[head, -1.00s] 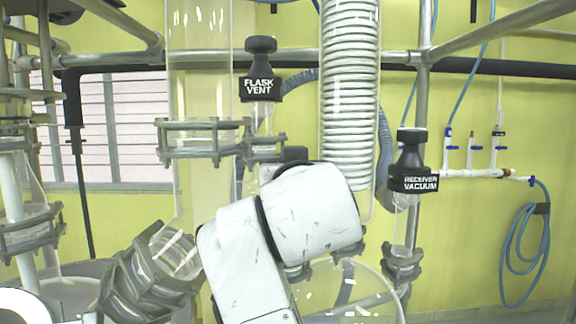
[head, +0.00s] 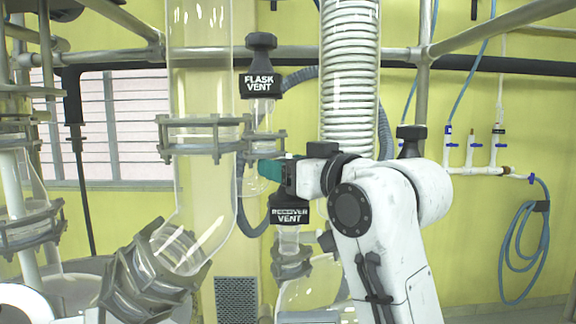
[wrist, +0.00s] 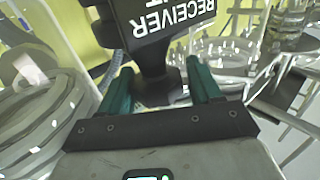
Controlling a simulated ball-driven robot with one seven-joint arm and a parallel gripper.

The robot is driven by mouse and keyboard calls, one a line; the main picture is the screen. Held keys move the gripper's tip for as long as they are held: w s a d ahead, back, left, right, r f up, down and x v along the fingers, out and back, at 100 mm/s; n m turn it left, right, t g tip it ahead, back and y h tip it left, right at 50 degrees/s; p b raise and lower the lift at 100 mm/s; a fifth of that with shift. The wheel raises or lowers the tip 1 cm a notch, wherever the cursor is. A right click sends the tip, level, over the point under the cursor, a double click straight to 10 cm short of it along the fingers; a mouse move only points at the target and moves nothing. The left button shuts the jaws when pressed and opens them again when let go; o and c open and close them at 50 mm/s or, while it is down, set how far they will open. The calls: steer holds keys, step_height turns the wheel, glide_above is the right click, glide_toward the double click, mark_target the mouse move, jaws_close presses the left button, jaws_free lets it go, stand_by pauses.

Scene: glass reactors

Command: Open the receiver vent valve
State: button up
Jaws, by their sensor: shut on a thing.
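The receiver vent valve (head: 289,214) is a black cap labelled "RECEIVER VENT" on a clear glass neck, in the middle of the head view. My gripper (head: 272,170) has teal fingers and reaches in from the right, just above the label. In the wrist view, the black valve (wrist: 165,22) shows with its label upside down. The two teal fingers of my gripper (wrist: 158,84) stand on either side of its narrower black part, shut on it. The knob top is mostly hidden behind my gripper in the head view.
The flask vent valve (head: 260,82) stands above and behind, beside a wide glass column (head: 200,80). A coiled condenser (head: 350,75) rises behind my arm. The receiver vacuum valve (head: 411,140) is partly hidden by my arm. Metal clamps (head: 150,275) crowd the lower left.

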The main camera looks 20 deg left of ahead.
steer(key=o, duration=0.6)
steer(key=shift+s+r, duration=0.1)
steer(key=shift+r, duration=0.4)
steer(key=v, duration=0.8)
steer(key=shift+f+b, duration=0.35)
steer(key=shift+b, duration=0.05)
